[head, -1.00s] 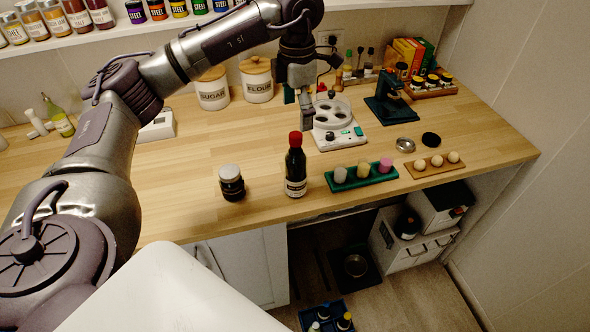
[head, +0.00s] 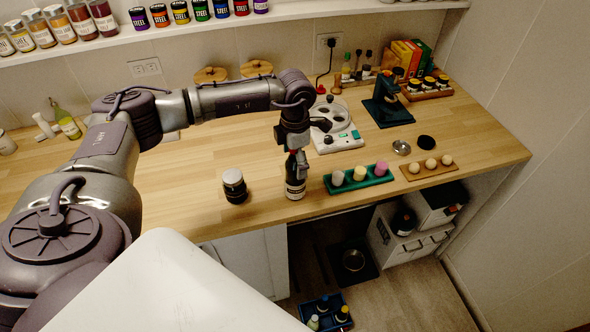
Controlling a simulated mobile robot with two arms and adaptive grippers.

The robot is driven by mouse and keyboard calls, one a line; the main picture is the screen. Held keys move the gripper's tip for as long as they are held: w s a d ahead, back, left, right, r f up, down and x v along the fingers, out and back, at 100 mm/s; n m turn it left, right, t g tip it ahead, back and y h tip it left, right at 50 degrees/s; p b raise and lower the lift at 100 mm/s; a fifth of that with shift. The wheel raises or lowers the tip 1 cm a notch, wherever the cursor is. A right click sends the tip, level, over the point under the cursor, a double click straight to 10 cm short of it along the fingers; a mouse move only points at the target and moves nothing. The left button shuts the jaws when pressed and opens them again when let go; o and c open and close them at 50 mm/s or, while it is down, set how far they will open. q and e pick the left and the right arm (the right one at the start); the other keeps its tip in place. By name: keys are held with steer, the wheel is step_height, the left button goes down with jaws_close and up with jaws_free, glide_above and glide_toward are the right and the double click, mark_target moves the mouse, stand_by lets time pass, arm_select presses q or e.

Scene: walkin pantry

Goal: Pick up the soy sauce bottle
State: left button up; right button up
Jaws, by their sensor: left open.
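The soy sauce bottle (head: 294,188), dark with a pale label, stands upright on the wooden counter near its front edge. Its red cap is mostly hidden behind my left gripper. My left gripper (head: 298,160) points down at the bottle's upper part and overlaps its neck in the head view. The gripper is open; whether a finger touches the glass I cannot tell. My right gripper is not in view.
A dark jar with a pale lid (head: 234,186) stands left of the bottle. A green tray with small cups (head: 358,179) is close on its right. An egg holder (head: 428,168) and a white appliance (head: 337,128) are further off.

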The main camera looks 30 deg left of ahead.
arm_select(q)
steer(key=shift+f, duration=0.1)
steer(key=shift+c, duration=0.3)
jaws_close()
steer(key=shift+w, duration=0.1)
steer(key=shift+r, duration=0.2)
